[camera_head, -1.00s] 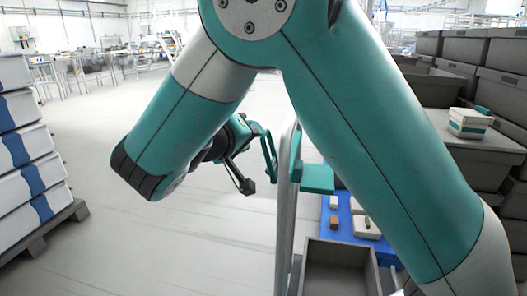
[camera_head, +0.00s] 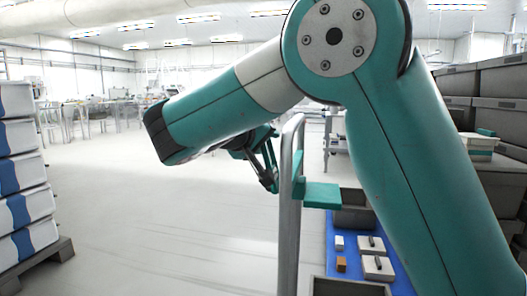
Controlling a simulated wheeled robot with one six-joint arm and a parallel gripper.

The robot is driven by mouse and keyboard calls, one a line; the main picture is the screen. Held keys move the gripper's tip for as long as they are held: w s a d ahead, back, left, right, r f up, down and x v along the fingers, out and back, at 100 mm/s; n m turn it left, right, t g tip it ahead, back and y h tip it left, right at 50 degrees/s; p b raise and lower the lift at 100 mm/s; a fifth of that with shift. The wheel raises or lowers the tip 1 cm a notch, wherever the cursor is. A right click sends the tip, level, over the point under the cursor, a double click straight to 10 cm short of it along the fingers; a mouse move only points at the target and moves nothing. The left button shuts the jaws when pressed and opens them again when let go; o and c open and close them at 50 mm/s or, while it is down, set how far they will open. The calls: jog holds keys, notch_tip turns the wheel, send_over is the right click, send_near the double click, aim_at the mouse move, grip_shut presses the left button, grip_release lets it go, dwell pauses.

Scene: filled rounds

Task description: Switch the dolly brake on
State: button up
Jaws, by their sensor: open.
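A grey metal upright tube (camera_head: 289,215), bent over at its top, stands in front of me and looks like part of the dolly frame. A teal flat piece (camera_head: 322,195) sticks out to its right; I cannot tell whether it is the brake. No brake lever can be made out for certain. My gripper (camera_head: 270,172) is open and empty, just left of the upper tube, tipped downward. The tube partly overlaps this area, and I cannot tell whether they touch. The lower dolly is out of frame or hidden.
A blue surface (camera_head: 343,226) right of the tube holds small white and brown blocks and lidded boxes. A grey bin (camera_head: 350,286) is at the bottom. Grey crates (camera_head: 500,100) are stacked right. White boxes (camera_head: 22,190) stand on a pallet left. Floor between is clear.

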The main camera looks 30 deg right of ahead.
jog(key=shift+c, duration=0.2)
grip_shut()
